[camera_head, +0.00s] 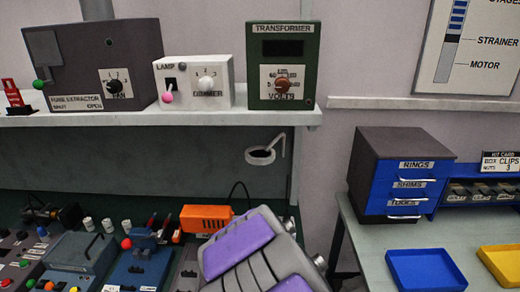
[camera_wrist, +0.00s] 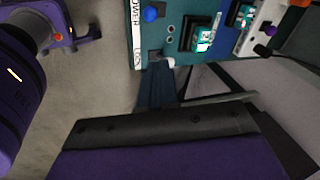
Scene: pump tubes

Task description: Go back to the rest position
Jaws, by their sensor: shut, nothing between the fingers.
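My arm (camera_head: 252,252), purple and grey, shows at the bottom middle of the head view, in front of the workbench. Nothing held shows in either view. In the wrist view, purple and dark parts of my own body fill the bottom and left edge, with floor between them.
The shelf holds a fume extractor (camera_head: 92,62), a lamp dimmer box (camera_head: 194,82) and a green transformer (camera_head: 283,65). Below are an orange device (camera_head: 206,219) and a ring holder (camera_head: 261,156). At right are blue drawers (camera_head: 408,190), a blue tray (camera_head: 425,270) and a yellow tray (camera_head: 503,263).

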